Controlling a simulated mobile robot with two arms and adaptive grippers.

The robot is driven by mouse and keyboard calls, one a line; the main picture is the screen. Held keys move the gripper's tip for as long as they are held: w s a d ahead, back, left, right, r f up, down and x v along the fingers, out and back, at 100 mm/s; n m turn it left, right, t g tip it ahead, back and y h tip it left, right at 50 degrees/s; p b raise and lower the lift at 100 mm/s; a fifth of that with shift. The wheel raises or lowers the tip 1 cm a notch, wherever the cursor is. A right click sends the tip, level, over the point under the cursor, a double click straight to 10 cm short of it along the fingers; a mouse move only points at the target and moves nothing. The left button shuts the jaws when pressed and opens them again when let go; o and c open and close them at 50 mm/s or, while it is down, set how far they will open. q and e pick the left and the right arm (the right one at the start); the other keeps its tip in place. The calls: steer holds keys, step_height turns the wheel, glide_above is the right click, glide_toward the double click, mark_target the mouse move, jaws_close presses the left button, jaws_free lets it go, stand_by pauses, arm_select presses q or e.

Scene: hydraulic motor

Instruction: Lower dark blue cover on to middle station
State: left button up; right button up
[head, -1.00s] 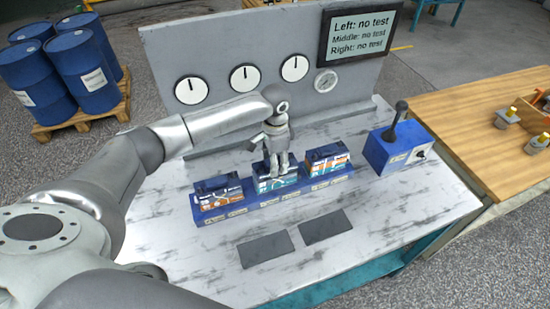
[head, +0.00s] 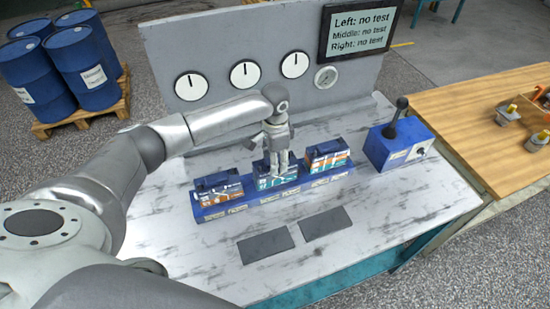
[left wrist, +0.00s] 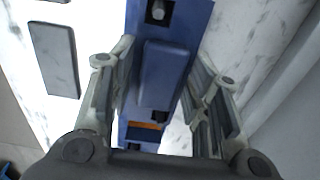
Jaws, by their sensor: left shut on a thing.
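My left gripper (head: 277,165) points down over the middle station (head: 282,181), a blue block with a teal-and-white label on the blue rail. In the left wrist view, its two fingers (left wrist: 161,92) stand on either side of the dark blue cover (left wrist: 165,72) and are shut on it. The cover is at or just above the station; I cannot tell whether it touches. My right gripper is not in view.
Left station (head: 218,190) and right station (head: 329,160) stand close on both sides, each with a dark blue top. Two dark grey pads (head: 265,245) (head: 326,222) lie in front. A blue lever box (head: 398,148) stands right.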

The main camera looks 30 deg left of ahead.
arm_select(q)
steer(key=shift+f, duration=0.1)
steer(key=o, duration=1.5)
steer(key=shift+f, duration=0.1)
step_height(320, 180, up, 12)
steer(key=shift+r, duration=0.1)
